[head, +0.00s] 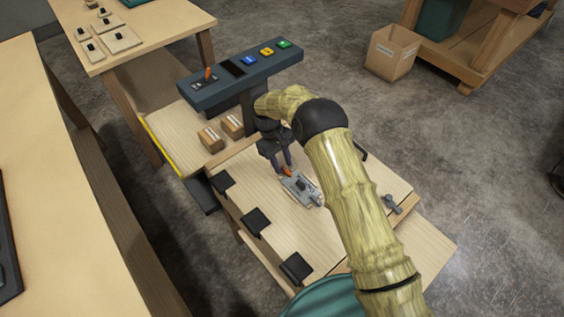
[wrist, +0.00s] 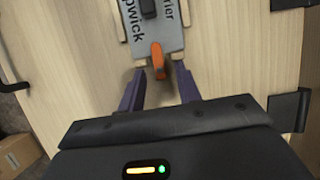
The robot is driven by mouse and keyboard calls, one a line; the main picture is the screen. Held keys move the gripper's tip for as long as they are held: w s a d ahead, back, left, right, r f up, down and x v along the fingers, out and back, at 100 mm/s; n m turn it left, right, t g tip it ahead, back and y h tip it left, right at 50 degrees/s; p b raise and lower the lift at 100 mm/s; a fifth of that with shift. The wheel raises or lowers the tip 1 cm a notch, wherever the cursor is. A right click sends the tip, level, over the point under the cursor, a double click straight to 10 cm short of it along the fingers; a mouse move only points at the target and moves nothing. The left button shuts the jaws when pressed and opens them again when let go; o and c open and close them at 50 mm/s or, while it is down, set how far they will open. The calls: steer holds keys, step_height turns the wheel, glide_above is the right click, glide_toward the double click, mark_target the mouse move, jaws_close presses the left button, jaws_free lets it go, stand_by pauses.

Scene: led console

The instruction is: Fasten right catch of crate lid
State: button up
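The wooden crate lid (head: 262,205) lies flat below my gripper, with a grey lettered plate (head: 303,190) near its middle. The plate also shows in the wrist view (wrist: 156,40), with a dark block on top and an orange tab (wrist: 158,62) at its near end. My gripper (head: 284,167) points down at this tab. In the wrist view its two purple fingers (wrist: 159,72) stand apart, one on each side of the tab, with gaps showing. A small grey fitting (head: 391,204) sits at the lid's right edge; I cannot tell if it is the right catch or whether it is fastened.
Several black brackets (head: 257,221) line the lid's left edge. Two small cartons (head: 211,139) stand behind it, by a dark console (head: 243,76) with coloured buttons. A teal round thing (head: 325,300) is at the front. My arm covers part of the lid's right side.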

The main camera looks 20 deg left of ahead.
stand_by(0.3)
steer(key=p+v, duration=0.8)
steer(key=v, duration=0.9)
steer(key=shift+r, duration=0.15)
steer(key=shift+a, duration=0.1)
stand_by(0.4)
